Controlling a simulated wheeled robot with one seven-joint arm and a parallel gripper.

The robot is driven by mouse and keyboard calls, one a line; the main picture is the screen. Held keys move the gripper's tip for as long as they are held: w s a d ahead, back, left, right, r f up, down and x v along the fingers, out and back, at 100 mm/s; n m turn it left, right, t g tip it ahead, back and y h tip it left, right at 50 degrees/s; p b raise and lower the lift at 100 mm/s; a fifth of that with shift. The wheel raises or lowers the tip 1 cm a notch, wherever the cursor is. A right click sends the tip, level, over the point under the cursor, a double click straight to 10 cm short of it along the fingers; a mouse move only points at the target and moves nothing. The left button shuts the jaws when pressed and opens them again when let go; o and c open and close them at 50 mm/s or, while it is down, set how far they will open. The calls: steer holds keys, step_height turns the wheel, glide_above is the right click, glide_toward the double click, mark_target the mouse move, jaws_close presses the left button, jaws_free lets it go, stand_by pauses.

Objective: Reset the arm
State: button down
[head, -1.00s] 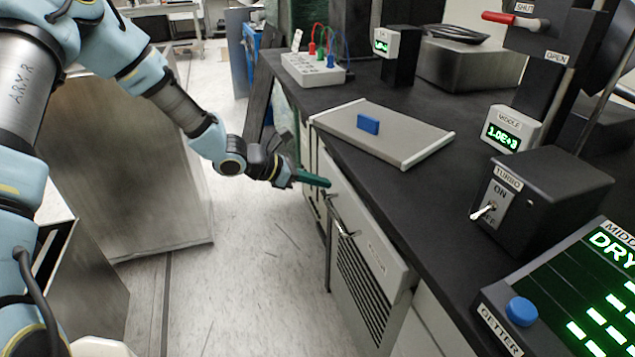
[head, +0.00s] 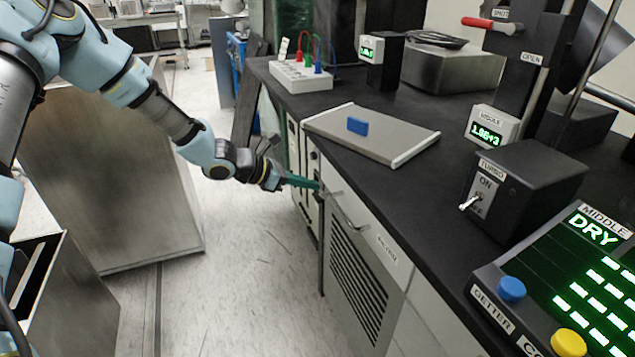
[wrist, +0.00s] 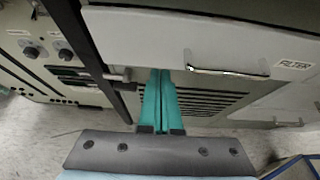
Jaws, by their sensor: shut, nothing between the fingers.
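My arm reaches from the left of the head view toward the front of the bench. My gripper (head: 312,184) has green fingers, close together with nothing between them. The fingertips are close to the bench's cabinet front, left of the drawer handle (head: 350,213); I cannot tell whether they touch it. In the wrist view the green fingers (wrist: 160,72) lie side by side, pointing at the cabinet front. The drawer handle (wrist: 227,71) is to their right there, apart from them.
The black bench top (head: 420,205) carries a grey tray (head: 345,145) with a blue block (head: 357,126), a turbo switch box (head: 520,190) and a key panel (head: 575,265). Open floor (head: 240,270) lies between.

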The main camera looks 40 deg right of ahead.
steer(key=w+a+r+m+t+y+p, duration=0.1)
steer(key=a+r+m, duration=0.4)
steer(key=a, duration=1.2)
steer(key=w+a+r+m+t+y+p, duration=0.1)
steer(key=a+r+m+t+y+p, duration=0.2)
steer(key=a+r, duration=0.6)
steer(key=w+a+r+m+t+y+p, duration=0.1)
steer(key=a+r+m+y+p, duration=0.5)
steer(key=a, duration=1.9)
step_height(320, 180, up, 2)
steer(key=shift+w+a+r+m+t+y+p, duration=0.15)
steer(key=shift+w+m+t+y+p, duration=0.15)
steer(key=shift+m+t+y+p, duration=0.15)
steer(key=c, duration=1.5)
jaws_free()
